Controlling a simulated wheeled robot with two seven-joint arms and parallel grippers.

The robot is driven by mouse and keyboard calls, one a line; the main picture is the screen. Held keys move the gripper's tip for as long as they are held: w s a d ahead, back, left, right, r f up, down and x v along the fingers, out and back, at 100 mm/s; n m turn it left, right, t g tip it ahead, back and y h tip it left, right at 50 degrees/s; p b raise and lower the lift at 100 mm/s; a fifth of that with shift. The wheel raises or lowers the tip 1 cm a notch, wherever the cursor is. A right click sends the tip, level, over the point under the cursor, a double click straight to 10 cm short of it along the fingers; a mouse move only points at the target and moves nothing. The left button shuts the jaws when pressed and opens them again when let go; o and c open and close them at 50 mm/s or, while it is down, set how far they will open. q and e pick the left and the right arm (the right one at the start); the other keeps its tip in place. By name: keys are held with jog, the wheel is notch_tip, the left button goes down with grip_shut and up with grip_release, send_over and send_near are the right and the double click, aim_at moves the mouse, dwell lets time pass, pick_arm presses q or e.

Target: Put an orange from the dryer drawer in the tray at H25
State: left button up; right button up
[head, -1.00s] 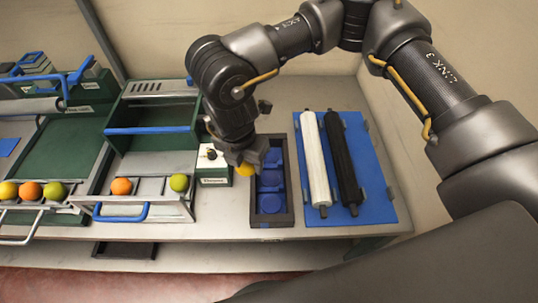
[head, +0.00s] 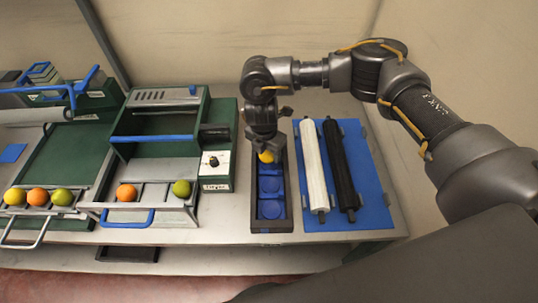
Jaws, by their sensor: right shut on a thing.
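My right gripper (head: 265,150) is shut on a yellow-orange fruit (head: 266,157). It points down at the back end of the narrow dark tray (head: 287,215), which has blue cups in a row. The fruit appears over or at the rearmost cup; I cannot tell whether it touches. The pulled-out drawer (head: 150,215) with a blue handle holds an orange fruit (head: 126,192) at left and a green one (head: 181,188) at right. No H25 label is readable. My left gripper is not in view.
Black and white rollers lie on a blue mat (head: 375,215) right of the tray. A green machine with a knob box (head: 216,170) stands left of it. Another drawer at far left holds yellow, orange and green fruit. Some bare counter shows between drawer and tray.

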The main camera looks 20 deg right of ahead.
aim_at(270, 164)
jog(key=shift+w+d+f, duration=0.2)
jog(key=shift+w+f, duration=0.05)
jog(key=shift+f, duration=0.15)
jog(key=shift+w+d+f, duration=0.15)
jog(key=shift+w+f, duration=0.05)
jog(key=shift+f, duration=0.2)
notch_tip(270, 164, down, 3)
jog(key=shift+w+d+r+p, duration=0.1)
jog(key=shift+w+p, duration=0.05)
jog(key=shift+p, duration=0.4)
jog(key=shift+f, duration=0.2)
jog(key=shift+f, duration=0.25)
jog(key=o, duration=0.8)
jog(key=shift+r, duration=0.1)
